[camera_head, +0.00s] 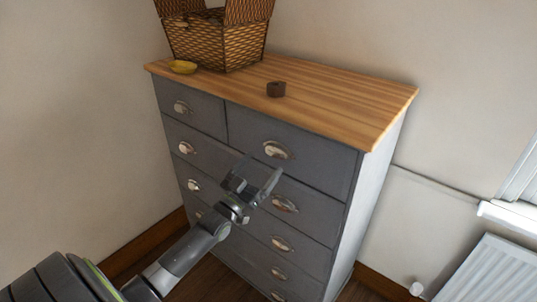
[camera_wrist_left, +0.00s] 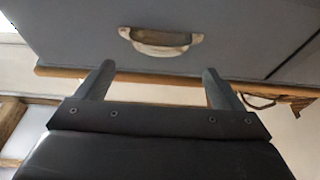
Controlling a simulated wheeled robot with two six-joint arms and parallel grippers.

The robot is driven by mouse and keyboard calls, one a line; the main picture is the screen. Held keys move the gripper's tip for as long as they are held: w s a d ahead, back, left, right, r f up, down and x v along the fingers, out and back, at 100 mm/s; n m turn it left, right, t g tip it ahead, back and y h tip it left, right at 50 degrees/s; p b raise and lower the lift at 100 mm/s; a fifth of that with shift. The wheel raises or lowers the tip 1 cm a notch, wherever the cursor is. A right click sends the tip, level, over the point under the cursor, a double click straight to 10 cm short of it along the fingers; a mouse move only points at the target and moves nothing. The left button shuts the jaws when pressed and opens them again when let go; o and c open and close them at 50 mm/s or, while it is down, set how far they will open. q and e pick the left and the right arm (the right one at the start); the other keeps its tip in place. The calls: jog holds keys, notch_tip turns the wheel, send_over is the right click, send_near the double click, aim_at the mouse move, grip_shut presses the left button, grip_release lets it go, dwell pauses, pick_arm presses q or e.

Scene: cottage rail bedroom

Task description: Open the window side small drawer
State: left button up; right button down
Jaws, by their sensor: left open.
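The grey chest (camera_head: 341,225) has two small drawers side by side at the top. The window side small drawer (camera_head: 315,163) is the right one in the head view, and its front looks flush. Its metal cup handle (camera_head: 277,150) also shows in the left wrist view (camera_wrist_left: 160,42), where the scene looks upside down. My left gripper (camera_head: 256,178) is open and empty, in front of the chest and just below the handle in the head view. In the left wrist view its fingers (camera_wrist_left: 158,70) are spread wide, with the handle ahead between them and apart from them. My right gripper is out of view.
The other small drawer (camera_head: 203,112) is at the left. A radiator (camera_head: 490,275) and window sill (camera_head: 508,216) are at the right.

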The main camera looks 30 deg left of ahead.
aim_at(272, 152)
pick_arm(q)
jog(key=shift+x, duration=2.15)
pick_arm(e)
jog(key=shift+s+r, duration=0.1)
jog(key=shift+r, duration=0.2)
